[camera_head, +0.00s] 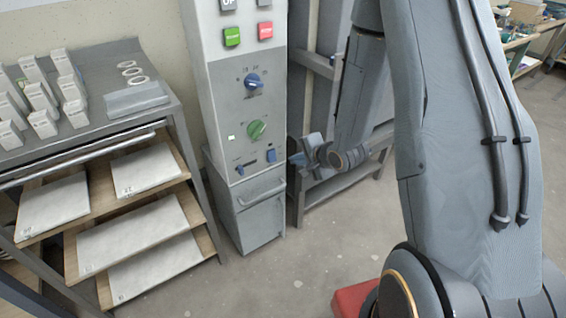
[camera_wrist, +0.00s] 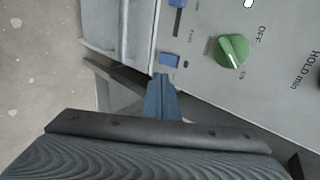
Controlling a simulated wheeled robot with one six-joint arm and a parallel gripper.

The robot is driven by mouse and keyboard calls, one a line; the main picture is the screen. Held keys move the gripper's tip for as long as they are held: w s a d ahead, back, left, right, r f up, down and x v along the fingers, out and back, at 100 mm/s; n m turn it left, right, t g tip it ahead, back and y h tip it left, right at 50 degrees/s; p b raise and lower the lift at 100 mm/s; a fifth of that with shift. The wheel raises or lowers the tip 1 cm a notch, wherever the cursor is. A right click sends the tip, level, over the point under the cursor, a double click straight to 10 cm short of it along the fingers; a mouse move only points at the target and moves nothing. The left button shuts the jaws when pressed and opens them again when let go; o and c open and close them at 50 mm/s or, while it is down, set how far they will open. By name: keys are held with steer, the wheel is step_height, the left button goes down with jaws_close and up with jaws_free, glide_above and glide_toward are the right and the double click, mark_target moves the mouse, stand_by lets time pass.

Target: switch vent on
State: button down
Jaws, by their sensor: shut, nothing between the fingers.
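A tall grey control panel (camera_head: 232,110) carries a blue knob (camera_head: 253,82), a green knob (camera_head: 256,130) and two blue sliding switches, a left one (camera_head: 240,170) and a right one (camera_head: 271,155). The small labels by the switches are too blurred to read, so I cannot tell which one is the vent. My gripper (camera_head: 300,159) is shut and empty, just right of the right switch. In the wrist view my gripper's tips (camera_wrist: 160,80) are just below that same switch (camera_wrist: 170,60); I cannot tell whether they touch. The green knob (camera_wrist: 232,50) is at upper right, between OFF and another mark.
Green (camera_head: 232,37) and red (camera_head: 265,31) buttons sit higher on the panel. A cabinet with a handle (camera_head: 262,193) is below. A shelf rack (camera_head: 190,140) stands left, with white blocks on top. A grey frame is behind my gripper. A red object (camera_head: 352,300) lies low.

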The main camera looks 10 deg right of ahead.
steer(key=shift+d+f+b, duration=0.1)
steer(key=shift+f+b, duration=0.45)
steer(key=shift+b, duration=0.45)
steer(key=shift+s+r, duration=0.1)
glide_toward(273, 161)
steer(key=w+f, duration=0.3)
steer(key=shift+w+a+f, duration=0.35)
steer(key=shift+w+a, duration=0.35)
steer(key=shift+w, duration=0.05)
